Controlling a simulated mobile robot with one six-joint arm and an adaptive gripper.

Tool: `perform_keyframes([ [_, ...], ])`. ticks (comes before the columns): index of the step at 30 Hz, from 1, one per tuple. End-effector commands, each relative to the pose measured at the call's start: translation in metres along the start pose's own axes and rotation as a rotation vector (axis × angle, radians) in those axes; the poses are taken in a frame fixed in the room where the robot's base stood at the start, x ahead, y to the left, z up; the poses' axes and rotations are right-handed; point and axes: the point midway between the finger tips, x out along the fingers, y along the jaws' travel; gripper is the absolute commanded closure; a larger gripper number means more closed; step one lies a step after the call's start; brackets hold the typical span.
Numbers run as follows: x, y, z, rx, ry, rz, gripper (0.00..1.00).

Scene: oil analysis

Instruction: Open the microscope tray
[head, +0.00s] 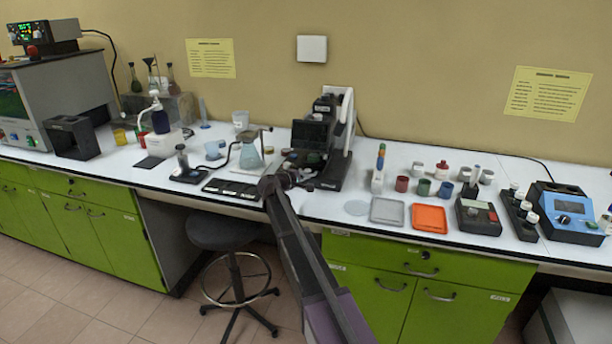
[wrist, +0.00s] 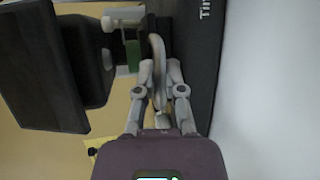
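The microscope (head: 343,150), black with a white back part, stands on the bench against the wall in the head view. My gripper (head: 288,168) is at its front left, low near the bench top. In the wrist view my gripper (wrist: 160,72) has its two grey fingers close on either side of a curved grey bar (wrist: 157,48); they appear to touch it. A dark flat panel of the microscope (wrist: 35,65) fills the left, and a small green part (wrist: 132,52) lies beyond the fingers. I cannot pick out the tray with certainty; my arm and gripper hide part of the microscope's front.
A flask on a stand (head: 250,157) is close left of my gripper. A black slotted plate (head: 231,189) lies at the bench edge. Grey (head: 387,210) and orange (head: 429,218) trays and small jars are to the right. A stool (head: 232,235) stands below.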

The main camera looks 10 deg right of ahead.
Motion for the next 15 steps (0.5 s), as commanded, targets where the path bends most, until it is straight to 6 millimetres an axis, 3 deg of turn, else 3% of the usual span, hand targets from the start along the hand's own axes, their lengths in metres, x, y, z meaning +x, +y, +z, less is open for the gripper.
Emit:
perform_keyframes([
  [8,-0.012,-0.003,0.006,0.0,0.0,0.0,1.0],
  [15,-0.062,-0.015,0.028,-0.001,0.001,0.0,1.0],
])
